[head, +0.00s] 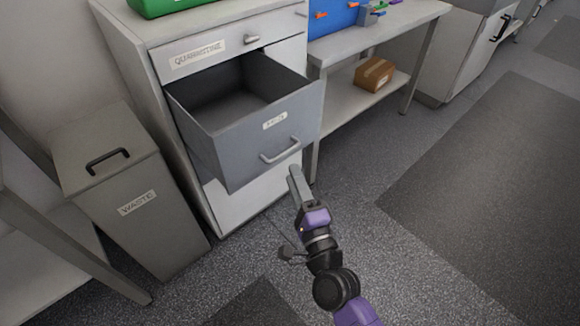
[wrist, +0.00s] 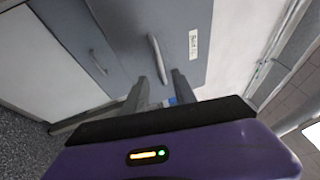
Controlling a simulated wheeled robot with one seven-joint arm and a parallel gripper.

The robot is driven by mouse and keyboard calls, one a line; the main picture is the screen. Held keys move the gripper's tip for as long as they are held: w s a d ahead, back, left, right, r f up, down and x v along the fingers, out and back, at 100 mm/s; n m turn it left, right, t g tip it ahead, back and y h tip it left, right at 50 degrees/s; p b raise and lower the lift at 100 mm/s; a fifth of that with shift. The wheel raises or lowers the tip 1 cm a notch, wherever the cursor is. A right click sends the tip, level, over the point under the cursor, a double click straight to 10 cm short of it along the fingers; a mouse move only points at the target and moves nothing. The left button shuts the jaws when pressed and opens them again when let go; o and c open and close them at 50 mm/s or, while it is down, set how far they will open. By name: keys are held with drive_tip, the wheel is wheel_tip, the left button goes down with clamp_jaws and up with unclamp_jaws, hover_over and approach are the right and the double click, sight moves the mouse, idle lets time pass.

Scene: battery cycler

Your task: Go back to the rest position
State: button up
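My gripper (head: 294,170) is just in front of and below the handle (head: 281,152) of a pulled-out grey drawer (head: 235,160). The head view shows its fingers close to the handle but not around it. In the wrist view my gripper (wrist: 161,78) has two grey fingers with a gap between them and nothing held. The drawer handle (wrist: 157,60) shows just beyond the fingertips; I cannot tell the exact distance. The drawer looks empty inside, though its near floor is hidden by the front panel.
A grey waste bin (head: 135,215) stands left of the white cabinet (head: 135,75). A bench (head: 385,30) with a cardboard box (head: 374,74) on its lower shelf stands to the right. The floor (head: 385,165) to the right of my arm is clear.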

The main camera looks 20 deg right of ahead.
drive_tip(key=shift+v, duration=0.85)
drive_tip(key=s+r+n+g+p, duration=0.1)
drive_tip(key=s+r+n+p, duration=0.2)
drive_tip(key=s+n, duration=0.3)
drive_tip(key=s+r+n+g+y+p, duration=0.1)
drive_tip(key=s+r+n+p, duration=0.3)
drive_tip(key=s, duration=1.3)
drive_tip(key=s+r+n+g+p, duration=0.3)
drive_tip(key=s+r+n, duration=0.3)
drive_tip(key=s+n, duration=0.3)
drive_tip(key=s+d, duration=0.1)
drive_tip(key=s, duration=0.2)
drive_tip(key=shift+r+n+y+p, duration=0.25)
drive_tip(key=shift+n+y+p, duration=0.05)
drive_tip(key=shift+n+y, duration=0.1)
